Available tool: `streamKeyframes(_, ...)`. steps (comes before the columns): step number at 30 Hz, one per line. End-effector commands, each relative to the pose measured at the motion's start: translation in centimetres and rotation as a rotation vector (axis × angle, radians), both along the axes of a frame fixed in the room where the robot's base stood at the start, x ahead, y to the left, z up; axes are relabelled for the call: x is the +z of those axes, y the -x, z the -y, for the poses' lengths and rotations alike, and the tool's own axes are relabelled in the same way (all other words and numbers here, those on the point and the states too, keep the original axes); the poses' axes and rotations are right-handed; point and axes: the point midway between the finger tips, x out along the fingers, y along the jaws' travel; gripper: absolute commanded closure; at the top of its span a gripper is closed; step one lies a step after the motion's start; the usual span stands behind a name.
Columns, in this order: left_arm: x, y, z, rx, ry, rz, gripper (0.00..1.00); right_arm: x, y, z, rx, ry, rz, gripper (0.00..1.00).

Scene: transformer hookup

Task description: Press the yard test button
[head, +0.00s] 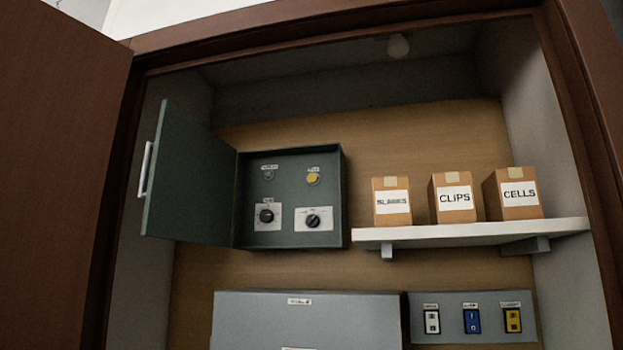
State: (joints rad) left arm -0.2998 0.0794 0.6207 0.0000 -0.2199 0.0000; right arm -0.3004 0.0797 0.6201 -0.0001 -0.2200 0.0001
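A dark green control box (327,160) is on the back wall of a cabinet, with its door (185,180) swung open to the left. Inside it, at the upper right, is a round yellow button or lamp (313,178) under a small label. At the upper left is a small grey round button or lamp (268,174), also labelled. Below are two black rotary knobs, one left (266,215) and one right (312,221), on pale plates. The labels are too small to read, so I cannot tell which part is the yard test button. Neither gripper is in view.
A white shelf (470,233) at right holds three cartons; two read CLIPS (455,216) and CELLS (519,211). Below are a closed grey box (250,325) and a panel with three rocker switches (455,300). The brown cabinet door (55,180) stands open at left.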

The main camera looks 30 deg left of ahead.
Motion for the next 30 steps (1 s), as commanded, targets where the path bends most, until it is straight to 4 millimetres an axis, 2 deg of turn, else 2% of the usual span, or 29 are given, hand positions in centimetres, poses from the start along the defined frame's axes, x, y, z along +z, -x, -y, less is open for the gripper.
streamKeyframes(1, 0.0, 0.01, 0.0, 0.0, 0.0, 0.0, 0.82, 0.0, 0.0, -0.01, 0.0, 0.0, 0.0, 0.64)
streamKeyframes(5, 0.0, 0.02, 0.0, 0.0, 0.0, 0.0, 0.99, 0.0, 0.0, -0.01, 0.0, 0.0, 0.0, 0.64)
streamKeyframes(6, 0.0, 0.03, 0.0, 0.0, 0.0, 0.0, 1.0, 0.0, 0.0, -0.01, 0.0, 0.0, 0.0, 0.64)
streamKeyframes(30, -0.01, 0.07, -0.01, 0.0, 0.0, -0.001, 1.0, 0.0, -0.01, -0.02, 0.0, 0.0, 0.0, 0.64)
